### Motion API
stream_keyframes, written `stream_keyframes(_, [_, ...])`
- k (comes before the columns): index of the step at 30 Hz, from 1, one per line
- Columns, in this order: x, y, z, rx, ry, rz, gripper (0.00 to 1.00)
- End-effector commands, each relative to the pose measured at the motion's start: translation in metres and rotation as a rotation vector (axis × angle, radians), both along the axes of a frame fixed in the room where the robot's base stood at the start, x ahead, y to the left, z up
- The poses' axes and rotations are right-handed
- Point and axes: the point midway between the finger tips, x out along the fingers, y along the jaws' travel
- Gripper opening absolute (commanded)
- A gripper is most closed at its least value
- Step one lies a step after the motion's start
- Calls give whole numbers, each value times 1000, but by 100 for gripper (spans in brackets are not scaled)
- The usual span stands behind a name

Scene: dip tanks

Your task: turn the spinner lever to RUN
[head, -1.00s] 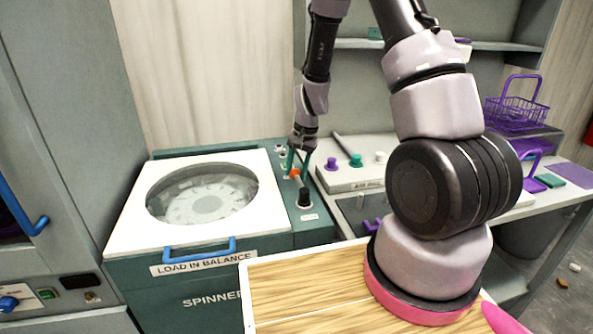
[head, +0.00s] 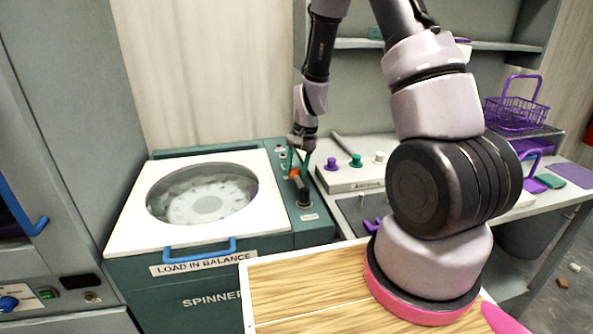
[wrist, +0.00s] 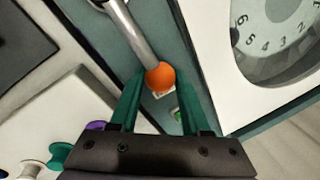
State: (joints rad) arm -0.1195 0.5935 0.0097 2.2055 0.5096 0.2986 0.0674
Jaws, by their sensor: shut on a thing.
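The spinner (head: 185,285) is a teal machine with a white top and a round window. Its lever is on the teal panel right of the window, with a dark base (head: 305,200) and an orange ball knob (head: 294,173). My gripper (head: 297,165) is at the knob, its green fingers on either side. In the wrist view, the orange knob (wrist: 160,78) sits between the fingertips of my gripper (wrist: 158,82), and the silver lever shaft (wrist: 131,33) runs up and left from it. The lever's position marks are not readable.
A numbered dial disc (wrist: 285,25) shows through the spinner window. A blue handle (head: 200,250) is on the lid's front. To the right, a counter holds a box (head: 345,180) with several coloured knobs and a purple basket (head: 515,112). A cabinet stands at left.

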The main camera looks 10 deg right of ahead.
Motion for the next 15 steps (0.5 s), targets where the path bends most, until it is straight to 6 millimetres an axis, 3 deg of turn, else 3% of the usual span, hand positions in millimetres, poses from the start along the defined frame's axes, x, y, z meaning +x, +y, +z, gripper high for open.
stream_keyframes(15, [-5, 34, 0, 1, -1, 325, 0])
